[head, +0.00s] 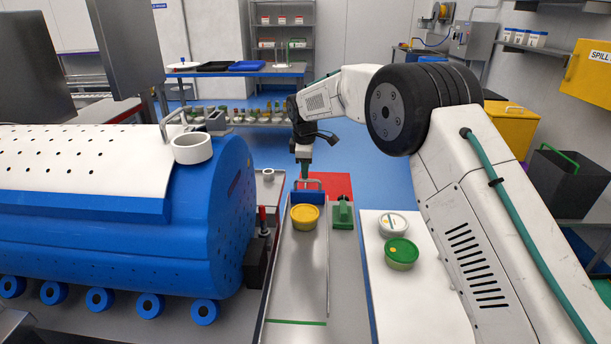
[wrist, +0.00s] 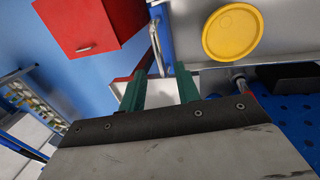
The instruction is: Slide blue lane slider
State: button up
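The blue lane slider (head: 308,197) stands across the far part of a metal lane (head: 298,270), with an arched handle on top. In the wrist view its grey handle bar (wrist: 157,45) shows just beyond my fingertips. A tub with a yellow lid (head: 305,213) sits on the lane right in front of the slider; its lid also shows in the wrist view (wrist: 232,32). My gripper (head: 304,176) is at the handle, pointing down. Its two green fingers (wrist: 158,82) are apart, and I see nothing clamped between them. Whether they straddle the handle is unclear.
A green slider (head: 343,211) stands right of the lane, before a red surface (head: 338,184). Two tubs, white-lidded (head: 393,223) and green-lidded (head: 401,250), stand on a white board (head: 420,300). A large blue drum (head: 200,230) stands close on the left.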

aim_at(306, 181)
jog(key=shift+w+f, duration=0.2)
jog(key=shift+f, duration=0.7)
jog(key=shift+w+f, duration=0.15)
jog(key=shift+f, duration=0.7)
jog(key=shift+c, duration=0.3)
